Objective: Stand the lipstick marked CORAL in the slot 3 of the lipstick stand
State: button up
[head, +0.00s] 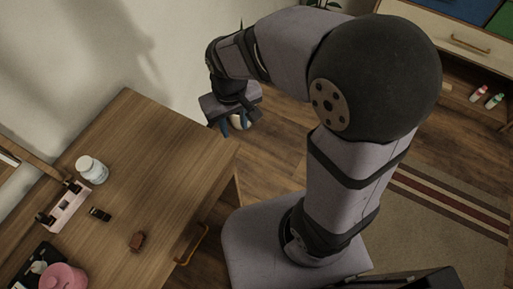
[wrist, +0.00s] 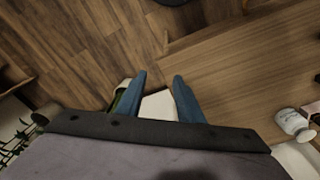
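The pale pink lipstick stand (head: 63,208) is on the desk at the left, with dark upright pieces at both ends. A small dark cylinder, perhaps a lipstick (head: 100,214), lies right of it. A small brown object (head: 137,241) lies nearer the desk's front edge. No CORAL label or slot number is legible. My gripper (head: 233,128) hangs beyond the desk's far right corner, away from these things. In the wrist view its blue fingers (wrist: 159,74) are apart. A whitish shape shows between or behind them; I cannot tell what it is, but the fingertips hold nothing visible.
A white jar (head: 92,170) stands behind the stand; it also shows in the wrist view (wrist: 293,122). A pink round container (head: 62,278) and a black tray (head: 17,277) are at the lower left. The desk's (head: 170,165) right part is clear.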

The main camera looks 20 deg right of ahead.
jog(key=s+d+f+m+g, duration=0.1)
jog(key=s+d+f+m, duration=0.1)
jog(key=s+d, duration=0.6)
jog(key=shift+s+d+f, duration=0.25)
jog(key=shift+s+f, duration=0.25)
jog(key=shift+r, duration=0.1)
notch_tip(320, 180, up, 8)
jog(key=p, duration=0.8)
